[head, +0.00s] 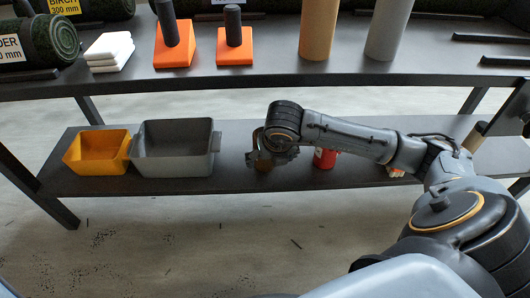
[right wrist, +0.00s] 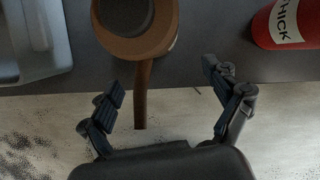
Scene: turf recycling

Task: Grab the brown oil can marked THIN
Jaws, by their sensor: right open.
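The brown oil can (right wrist: 152,42) is at the top of the right wrist view, seen from above. It has a dark round top and a thin brown spout or handle pointing down. No THIN mark shows on it. In the head view a little of the brown can (head: 264,167) shows below my right gripper (head: 268,155), on the lower shelf; the rest is hidden. In the right wrist view my right gripper (right wrist: 160,82) is open, with the spout or handle between its fingers and not gripped. My left gripper is not in view.
A red can (right wrist: 290,24) marked THICK stands to the right; it also shows under my arm in the head view (head: 324,159). A grey bin (head: 172,157) and a yellow bin (head: 92,157) stand left on the lower shelf (head: 228,180). The upper shelf (head: 270,75) lies behind and above.

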